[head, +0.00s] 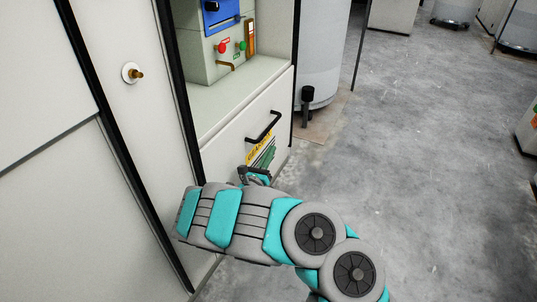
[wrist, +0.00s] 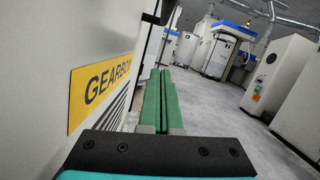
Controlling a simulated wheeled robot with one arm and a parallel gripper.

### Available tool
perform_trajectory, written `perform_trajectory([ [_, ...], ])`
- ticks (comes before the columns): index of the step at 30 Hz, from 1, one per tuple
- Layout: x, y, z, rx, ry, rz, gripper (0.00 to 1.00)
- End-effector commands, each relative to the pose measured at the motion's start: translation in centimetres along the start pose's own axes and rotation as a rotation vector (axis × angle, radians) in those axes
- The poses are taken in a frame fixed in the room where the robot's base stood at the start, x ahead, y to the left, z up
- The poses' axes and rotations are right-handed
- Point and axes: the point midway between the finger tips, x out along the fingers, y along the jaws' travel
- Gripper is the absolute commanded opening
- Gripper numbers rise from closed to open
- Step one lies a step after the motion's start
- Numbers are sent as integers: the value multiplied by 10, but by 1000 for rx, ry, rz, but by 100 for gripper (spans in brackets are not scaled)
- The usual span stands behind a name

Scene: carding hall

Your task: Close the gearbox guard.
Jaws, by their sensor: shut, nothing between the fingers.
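The gearbox guard (head: 226,148) is a pale panel below a ledge in the head view. It has a black bar handle (head: 263,127) near its top and a yellow label, which reads "GEARBO…" in the wrist view (wrist: 100,86). No clear gap shows along its top edge, but I cannot tell whether it is fully closed. My gripper (head: 267,152) is in front of the guard, below the handle, partly covering the label area. Its green fingers (wrist: 159,80) are together and empty, pointing along the guard's face. I cannot tell whether they touch it. My arm hides the guard's lower part.
A tall pale panel with a brass knob (head: 134,74) stands at left. A grey drum (head: 321,60) stands behind the guard's far end. The concrete floor (head: 420,150) at right is clear.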

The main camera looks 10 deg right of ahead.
Motion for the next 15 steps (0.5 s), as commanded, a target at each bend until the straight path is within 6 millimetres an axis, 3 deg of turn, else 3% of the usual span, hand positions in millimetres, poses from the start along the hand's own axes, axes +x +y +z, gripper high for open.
perform_trajectory([
  [11, 68, -2, -1, 1, 0, -5, 0],
  [15, 69, 0, 19, -1, -1, 0, 0],
])
